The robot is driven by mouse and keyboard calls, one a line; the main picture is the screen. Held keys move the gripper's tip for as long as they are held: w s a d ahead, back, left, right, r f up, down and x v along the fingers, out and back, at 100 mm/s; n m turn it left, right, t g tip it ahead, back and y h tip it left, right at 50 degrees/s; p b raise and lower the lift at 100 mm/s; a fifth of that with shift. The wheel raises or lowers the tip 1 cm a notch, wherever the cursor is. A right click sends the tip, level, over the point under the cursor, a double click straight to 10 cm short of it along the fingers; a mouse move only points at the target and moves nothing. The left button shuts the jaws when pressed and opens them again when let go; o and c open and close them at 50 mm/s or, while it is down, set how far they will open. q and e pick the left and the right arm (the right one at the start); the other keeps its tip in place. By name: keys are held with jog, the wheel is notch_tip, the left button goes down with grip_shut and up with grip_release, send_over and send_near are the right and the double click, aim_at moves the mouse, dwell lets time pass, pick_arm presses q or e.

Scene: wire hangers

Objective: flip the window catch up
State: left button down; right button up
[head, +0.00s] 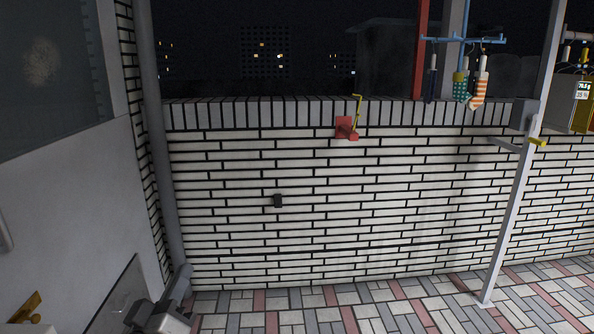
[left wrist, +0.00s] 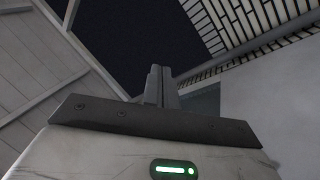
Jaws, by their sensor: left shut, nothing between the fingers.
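A brass window catch (head: 25,308) shows at the bottom left corner of the head view, against the grey window frame, with its lever slanting up to the right. Its lower part is close to the picture edge, so its exact position is hard to tell. My left gripper (head: 135,313) is at the bottom of the head view, to the right of the catch and apart from it. In the left wrist view its two fingers (left wrist: 157,85) stand together, shut with nothing between them. The catch cannot be made out in the left wrist view. My right gripper is not in view.
A grey panel with dark glass (head: 45,75) fills the left side. A pale post (head: 512,210) and a blue hanger with socks (head: 465,41) are at right. The tiled floor (head: 380,305) looks clear.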

pick_arm(q)
jog(key=s+d+f+m+g, duration=0.3)
jog(key=s+f+g, duration=0.1)
jog(key=s+f, duration=0.4)
jog(key=s+d+f+m+g, duration=0.3)
jog(key=s+f+g, duration=0.2)
jog(key=s+f, duration=0.4)
notch_tip(320, 180, down, 4)
jog(key=shift+r+m+h, duration=0.1)
jog(key=shift+m+h, duration=0.2)
jog(key=c, duration=1.6)
grip_release()
jog(key=s, duration=0.1)
jog(key=s+f+g, duration=0.1)
jog(key=s+f, duration=0.1)
jog(key=shift+d+m, duration=0.3)
jog(key=shift+m, duration=0.1)
jog(key=shift+o, duration=0.5)
jog(key=shift+g, duration=0.3)
